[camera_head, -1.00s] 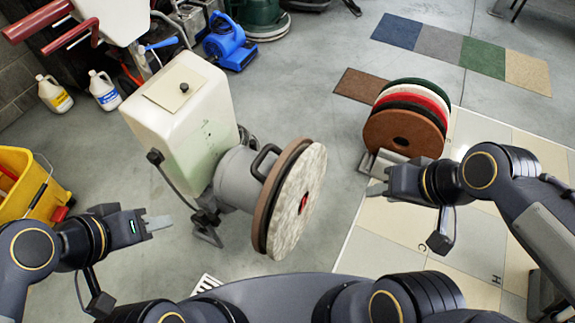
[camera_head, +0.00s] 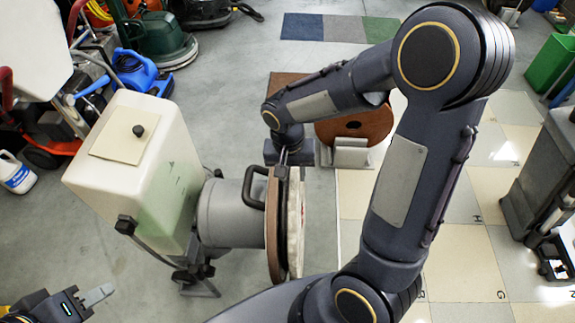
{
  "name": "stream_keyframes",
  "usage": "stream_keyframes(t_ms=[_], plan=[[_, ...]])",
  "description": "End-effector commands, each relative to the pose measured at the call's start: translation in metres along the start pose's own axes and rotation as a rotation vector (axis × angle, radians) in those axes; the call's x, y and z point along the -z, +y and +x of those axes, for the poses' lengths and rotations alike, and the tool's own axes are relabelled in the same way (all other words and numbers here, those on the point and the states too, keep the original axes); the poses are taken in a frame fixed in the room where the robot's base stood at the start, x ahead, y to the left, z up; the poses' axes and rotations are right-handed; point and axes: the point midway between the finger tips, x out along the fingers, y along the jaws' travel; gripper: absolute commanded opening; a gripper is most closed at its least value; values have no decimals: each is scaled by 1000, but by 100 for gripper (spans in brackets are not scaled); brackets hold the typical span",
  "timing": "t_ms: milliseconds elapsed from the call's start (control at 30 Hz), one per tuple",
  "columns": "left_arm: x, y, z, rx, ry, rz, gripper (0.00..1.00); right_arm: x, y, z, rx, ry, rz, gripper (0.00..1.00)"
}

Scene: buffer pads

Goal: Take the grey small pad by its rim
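A pale grey-white pad (camera_head: 295,232) is mounted on the drum of the machine (camera_head: 228,212), against a brown disc (camera_head: 272,228). It stands upright and shows nearly edge-on, with some red near its middle. My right gripper (camera_head: 283,162) points down at the top of the pad's rim. Its fingers are at or just over the rim; whether they grip it cannot be told. My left gripper (camera_head: 100,294) is low at the left, away from the pad and empty. Its finger gap is unclear.
A brown pad (camera_head: 362,128) stands in a metal holder (camera_head: 346,154) behind my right arm, which hides the rest of that stack. A cream tank (camera_head: 130,170) sits left of the drum. Coloured carpet samples (camera_head: 344,27) lie at the back.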

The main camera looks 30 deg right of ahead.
Motion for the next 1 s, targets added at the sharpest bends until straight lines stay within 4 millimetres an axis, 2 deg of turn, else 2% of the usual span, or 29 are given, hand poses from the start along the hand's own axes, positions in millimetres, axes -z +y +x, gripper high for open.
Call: stream_keyframes(t_ms=[100, 233, 400, 633, 667, 900, 1000], plan=[[-2, -2, 4, 0, 0, 0, 36, -1, 0, 21, -1, -4, 0, 34], [-3, -3, 6, 0, 0, 0, 36, -1, 0, 35, -1, -3, 0, 34], [-3, -3, 6, 0, 0, 0, 36, 0, 0, 43, 2, -1, 0, 34], [-3, -3, 6, 0, 0, 0, 36, 0, 0, 43, 2, 0, -1, 34], [-3, -3, 6, 0, 0, 0, 36, 0, 0, 43, 2, 0, -1, 32], [-3, -3, 6, 0, 0, 0, 36, 0, 0, 43, 2, 0, -1, 1], [-3, -3, 6, 0, 0, 0, 36, 0, 0, 42, 3, 0, -1, 0]])
